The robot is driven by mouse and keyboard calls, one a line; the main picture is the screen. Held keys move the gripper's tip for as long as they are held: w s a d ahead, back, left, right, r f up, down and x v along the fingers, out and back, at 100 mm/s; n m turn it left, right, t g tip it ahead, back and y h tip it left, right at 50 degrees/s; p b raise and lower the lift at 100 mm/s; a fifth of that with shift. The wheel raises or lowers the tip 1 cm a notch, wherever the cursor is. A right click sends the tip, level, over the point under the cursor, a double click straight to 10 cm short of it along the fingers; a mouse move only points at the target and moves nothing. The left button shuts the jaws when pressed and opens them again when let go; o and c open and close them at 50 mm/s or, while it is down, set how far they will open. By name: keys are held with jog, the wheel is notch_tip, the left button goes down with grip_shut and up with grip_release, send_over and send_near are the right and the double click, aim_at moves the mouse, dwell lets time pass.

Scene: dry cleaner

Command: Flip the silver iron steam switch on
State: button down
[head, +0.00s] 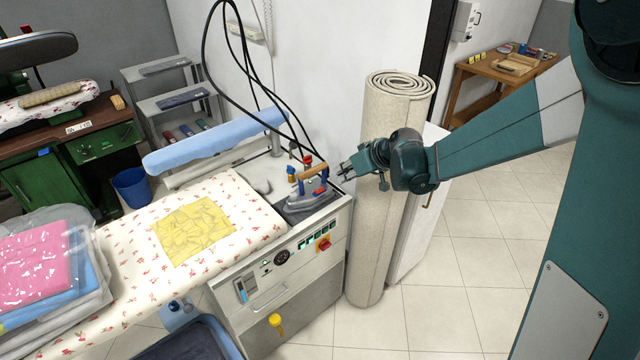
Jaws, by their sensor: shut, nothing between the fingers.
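The silver iron (311,193) with a wooden handle stands on the dark rest at the right end of the ironing station. Its steam switch is too small to make out; a small red part shows near the iron. My gripper (346,173) is just right of the iron, with its fingers pointing left towards the handle. It is shut and empty. I cannot tell whether the fingertips touch the iron.
A rolled beige carpet (381,220) stands upright behind my wrist. Black cables (236,75) hang above the iron. The front panel carries a red switch (324,244) and green buttons. A yellow cloth (193,231) lies on the floral ironing board (120,262).

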aim_at(320, 191)
jog(key=shift+n+y, duration=0.3)
jog(key=shift+n, duration=0.1)
jog(key=shift+w+d+x, duration=0.1)
jog(key=shift+w+x, duration=0.05)
jog(key=shift+x, duration=1.15)
jog(key=shift+w+d+x, duration=0.1)
jog(key=shift+d+x, duration=0.05)
jog(key=shift+x, duration=1.15)
jog(key=shift+f, duration=0.15)
jog(key=shift+b+x, duration=0.5)
jog(key=shift+x, duration=4.4)
jog(key=shift+a, duration=0.1)
